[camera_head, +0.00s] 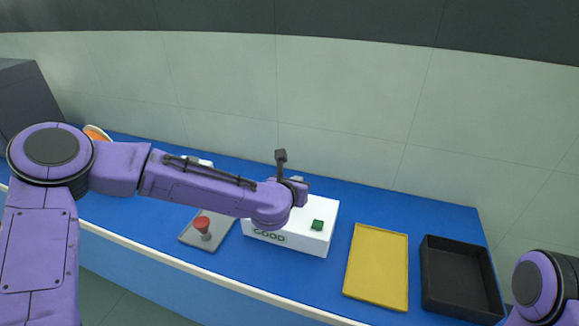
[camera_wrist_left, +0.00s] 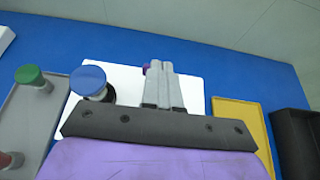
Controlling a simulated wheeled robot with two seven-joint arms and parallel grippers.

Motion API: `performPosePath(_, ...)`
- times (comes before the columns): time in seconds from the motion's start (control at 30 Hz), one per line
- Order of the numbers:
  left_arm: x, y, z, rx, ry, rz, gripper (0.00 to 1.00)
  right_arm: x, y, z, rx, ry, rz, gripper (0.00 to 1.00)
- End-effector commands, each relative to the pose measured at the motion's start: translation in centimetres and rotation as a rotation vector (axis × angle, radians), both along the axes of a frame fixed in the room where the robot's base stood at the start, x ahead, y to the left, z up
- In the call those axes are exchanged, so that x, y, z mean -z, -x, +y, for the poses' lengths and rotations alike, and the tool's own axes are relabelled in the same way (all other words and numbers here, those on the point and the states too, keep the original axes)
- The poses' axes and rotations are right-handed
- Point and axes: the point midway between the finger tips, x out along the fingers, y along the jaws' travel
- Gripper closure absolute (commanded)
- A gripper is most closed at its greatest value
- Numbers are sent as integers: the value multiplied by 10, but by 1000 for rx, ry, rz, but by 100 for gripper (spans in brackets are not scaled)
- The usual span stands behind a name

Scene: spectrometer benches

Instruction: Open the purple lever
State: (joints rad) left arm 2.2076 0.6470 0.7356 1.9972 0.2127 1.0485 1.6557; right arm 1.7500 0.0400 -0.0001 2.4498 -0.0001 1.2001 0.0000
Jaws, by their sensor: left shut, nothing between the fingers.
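The white box (camera_head: 287,243) marked "GOOD" stands on the blue bench, with a green piece on its top right. In the left wrist view the same white box (camera_wrist_left: 193,88) lies under my left gripper (camera_wrist_left: 159,70). The gripper's two grey fingers are together and empty. A small purple piece (camera_wrist_left: 146,68), likely the purple lever's end, peeks out just left of the fingertips and is mostly hidden by them. I cannot tell whether they touch. In the head view my left forearm hides the lever. My right gripper is out of view.
A blue-capped knob (camera_wrist_left: 88,82) stands left of my fingers. A grey tray (camera_head: 193,239) holds a red-topped piece (camera_head: 202,225); a green-topped piece (camera_wrist_left: 31,76) shows in the wrist view. A yellow tray (camera_head: 377,268) and black tray (camera_head: 462,277) lie to the right.

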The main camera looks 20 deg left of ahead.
Motion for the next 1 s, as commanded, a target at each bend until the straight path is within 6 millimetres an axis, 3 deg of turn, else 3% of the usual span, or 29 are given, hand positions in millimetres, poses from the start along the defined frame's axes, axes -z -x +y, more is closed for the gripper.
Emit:
performPosePath(0.03, -9, 6, -5, 9, 2, -1, 100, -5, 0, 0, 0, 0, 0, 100)
performPosePath(0.3, -70, 23, -1, 2, 3, -5, 100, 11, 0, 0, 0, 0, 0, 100)
performPosePath(0.5, -97, 31, 1, -1, 2, -2, 100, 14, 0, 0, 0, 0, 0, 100)
performPosePath(1.0, -102, 32, -2, 4, 1, 0, 100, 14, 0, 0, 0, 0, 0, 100)
